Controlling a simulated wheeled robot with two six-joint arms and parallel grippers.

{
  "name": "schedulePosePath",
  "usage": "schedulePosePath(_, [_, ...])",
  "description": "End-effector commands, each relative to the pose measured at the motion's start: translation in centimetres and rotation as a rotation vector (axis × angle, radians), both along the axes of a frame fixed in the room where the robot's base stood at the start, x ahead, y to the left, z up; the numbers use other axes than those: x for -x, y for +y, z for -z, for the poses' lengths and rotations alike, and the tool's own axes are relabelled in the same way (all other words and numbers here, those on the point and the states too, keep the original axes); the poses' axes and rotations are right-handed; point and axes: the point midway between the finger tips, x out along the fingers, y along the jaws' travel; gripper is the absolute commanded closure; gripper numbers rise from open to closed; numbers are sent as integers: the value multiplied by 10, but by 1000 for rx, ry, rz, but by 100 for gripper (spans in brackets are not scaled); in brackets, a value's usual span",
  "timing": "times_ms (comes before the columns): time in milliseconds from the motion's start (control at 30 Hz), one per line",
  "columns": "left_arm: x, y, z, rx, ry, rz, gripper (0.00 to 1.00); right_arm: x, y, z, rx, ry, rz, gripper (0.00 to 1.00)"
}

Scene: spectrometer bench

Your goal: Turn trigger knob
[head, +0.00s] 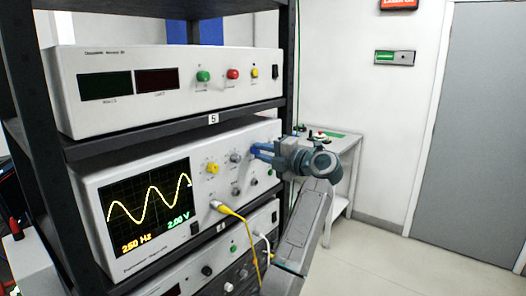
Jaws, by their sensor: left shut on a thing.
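The oscilloscope (90,190) sits on the middle rack shelf, its screen showing a yellow wave with 250 Hz and 2.00 V. My left gripper (257,151) is at the upper right of its front panel. Its blue fingers are shut on a knob there, which they almost wholly hide; this is where the trigger knob appears to be, but its label is too small to read. A yellow knob (212,168) and grey knobs (235,158) lie to the left of the fingers. My right gripper is not in view.
A yellow cable (236,215) plugs into the panel below the knobs and hangs close to my left arm. Another instrument (150,62) stands on the shelf above, and one below. A small table (345,145) and a grey door (485,130) are at the right, with clear floor between.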

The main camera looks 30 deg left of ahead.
Motion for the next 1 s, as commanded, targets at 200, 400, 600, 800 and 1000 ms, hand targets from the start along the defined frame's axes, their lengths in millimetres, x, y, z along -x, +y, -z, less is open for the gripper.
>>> schedulePosePath(200, [0,0,-2,-3,0,3,100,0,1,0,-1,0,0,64])
schedulePosePath(400, [0,0,-2,-3,-1,3,68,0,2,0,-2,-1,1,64])
schedulePosePath(600, [0,0,-1,-2,0,1,58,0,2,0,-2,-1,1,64])
schedulePosePath(800, [0,-4,1,0,0,1,58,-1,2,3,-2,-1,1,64])
schedulePosePath(1000, [2,-35,4,2,-1,5,58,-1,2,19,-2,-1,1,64])
